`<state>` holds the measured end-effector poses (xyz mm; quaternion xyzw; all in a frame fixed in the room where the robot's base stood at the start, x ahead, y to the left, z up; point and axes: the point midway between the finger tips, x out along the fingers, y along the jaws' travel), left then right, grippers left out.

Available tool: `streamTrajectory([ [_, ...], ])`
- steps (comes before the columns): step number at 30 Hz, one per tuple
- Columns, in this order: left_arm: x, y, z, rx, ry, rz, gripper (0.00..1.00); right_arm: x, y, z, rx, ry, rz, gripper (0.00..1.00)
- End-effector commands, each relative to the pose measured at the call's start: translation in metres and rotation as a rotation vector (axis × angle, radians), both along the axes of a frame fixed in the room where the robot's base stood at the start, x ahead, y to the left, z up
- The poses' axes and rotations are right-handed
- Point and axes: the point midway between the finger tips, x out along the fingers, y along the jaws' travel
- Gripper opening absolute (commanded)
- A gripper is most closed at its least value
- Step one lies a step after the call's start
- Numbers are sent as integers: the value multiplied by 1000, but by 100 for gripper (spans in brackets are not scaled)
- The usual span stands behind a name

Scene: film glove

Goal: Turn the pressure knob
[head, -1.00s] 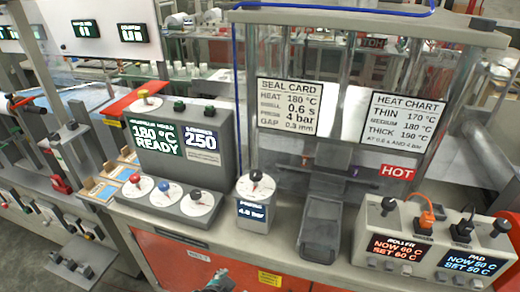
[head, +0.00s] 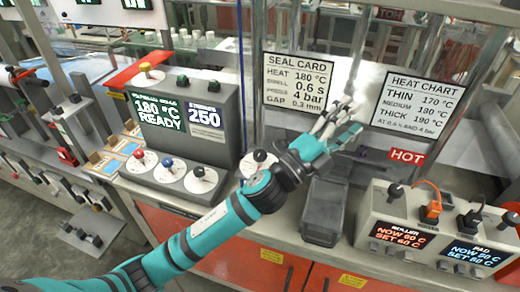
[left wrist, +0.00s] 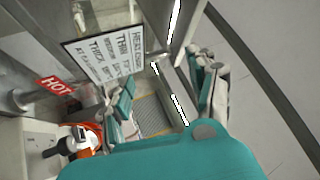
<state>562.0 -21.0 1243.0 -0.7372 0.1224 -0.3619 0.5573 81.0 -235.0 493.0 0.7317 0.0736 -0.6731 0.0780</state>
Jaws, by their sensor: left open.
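The pressure knob (head: 260,156) is a black knob on a white round dial, on top of a small grey box between the control panel and the press. In the head view my left forearm covers most of that box and its display. My left gripper (head: 338,122) is open and empty. It is up and to the right of the knob, in front of the press, below the seal card (head: 297,82). The card lists heat 180 °C, 0.6 s, 4 bar and gap 0.3 mm. In the left wrist view the gripper's fingers (left wrist: 165,92) stand apart; the knob is not seen there.
Left of the knob is a control panel (head: 188,97) reading 180 °C READY and 250, with red, blue and black knobs. The heat chart (head: 418,105) and a HOT label (head: 407,156) are on the press. A roller and pad controller (head: 435,228) stands at the right.

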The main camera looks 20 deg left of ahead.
Motion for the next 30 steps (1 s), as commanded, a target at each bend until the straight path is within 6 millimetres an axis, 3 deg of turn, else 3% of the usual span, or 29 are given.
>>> streamTrajectory([
  [1,-8,-28,23,120,-178,-83,59,0,0,0,0,-1,0,40],
  [4,-34,-75,37,379,-516,-260,59,1,0,1,0,-2,0,40],
  [7,-54,-100,21,664,-818,-445,59,2,0,1,0,-3,0,40],
  [10,-56,-95,-12,978,-1064,-641,59,3,0,1,0,-5,0,40],
  [13,-36,-54,-43,1313,-1227,-853,59,4,0,2,0,-6,0,40],
  [15,-15,-8,-53,1548,-1274,-1008,59,4,0,2,0,-6,1,40],
  [17,3,37,-51,1731,-1268,-1136,59,4,0,2,0,-7,1,40],
  [18,13,67,-45,1839,-1243,-1215,59,5,0,2,0,-7,1,40],
  [22,32,147,-16,2084,-1112,-1411,59,6,0,3,0,-9,1,40],
  [25,35,180,1,2168,-1031,-1494,59,7,0,3,0,-10,1,40],
  [30,34,195,2,2197,-989,-1536,59,7,0,6,0,-10,1,40],
])
